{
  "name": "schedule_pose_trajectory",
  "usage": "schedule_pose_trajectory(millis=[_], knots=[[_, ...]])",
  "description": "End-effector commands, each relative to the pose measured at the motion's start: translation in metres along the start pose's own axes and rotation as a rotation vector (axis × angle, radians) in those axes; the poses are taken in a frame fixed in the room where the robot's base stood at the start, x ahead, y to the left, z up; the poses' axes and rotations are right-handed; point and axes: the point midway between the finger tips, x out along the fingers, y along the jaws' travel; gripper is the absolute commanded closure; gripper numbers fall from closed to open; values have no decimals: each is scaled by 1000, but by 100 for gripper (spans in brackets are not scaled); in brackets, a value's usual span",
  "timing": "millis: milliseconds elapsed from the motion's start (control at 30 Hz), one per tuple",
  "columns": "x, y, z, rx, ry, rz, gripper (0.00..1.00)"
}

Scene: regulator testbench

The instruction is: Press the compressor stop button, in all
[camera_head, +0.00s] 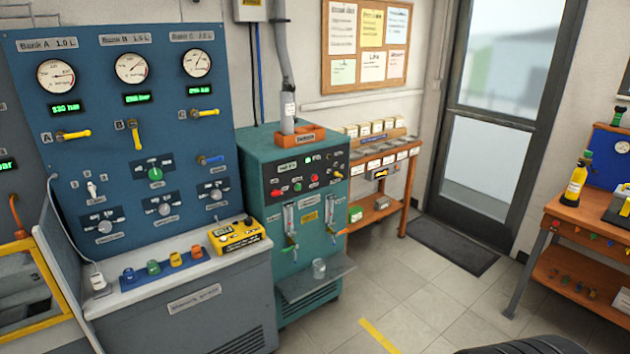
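A teal cabinet (262,165) stands in the middle of the view. Its dark upper control panel (290,175) carries a red button (277,193) at the left, a green button (297,187) beside it and another red control (314,178) further right. The labels are too small to read, so I cannot tell which control is the compressor stop button. A yellow control box (235,236) with a dark knob or button on top sits on the bench left of the cabinet. My gripper is not in view.
A blue gauge panel (90,150) with valves stands at the left above a grey bench (225,300). A fold-out shelf (316,283) with a small cup (319,268) juts from the cabinet's front. Tiled floor (410,290) in front is open. An orange workbench (580,265) is at right.

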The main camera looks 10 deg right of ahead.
Motion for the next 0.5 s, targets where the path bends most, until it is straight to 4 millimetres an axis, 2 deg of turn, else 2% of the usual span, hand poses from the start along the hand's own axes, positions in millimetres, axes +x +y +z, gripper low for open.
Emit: schedule_pose_trajectory(millis=[67, 400, 500], knots=[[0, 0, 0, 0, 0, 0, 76], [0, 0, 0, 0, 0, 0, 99], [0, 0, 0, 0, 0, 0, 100]])
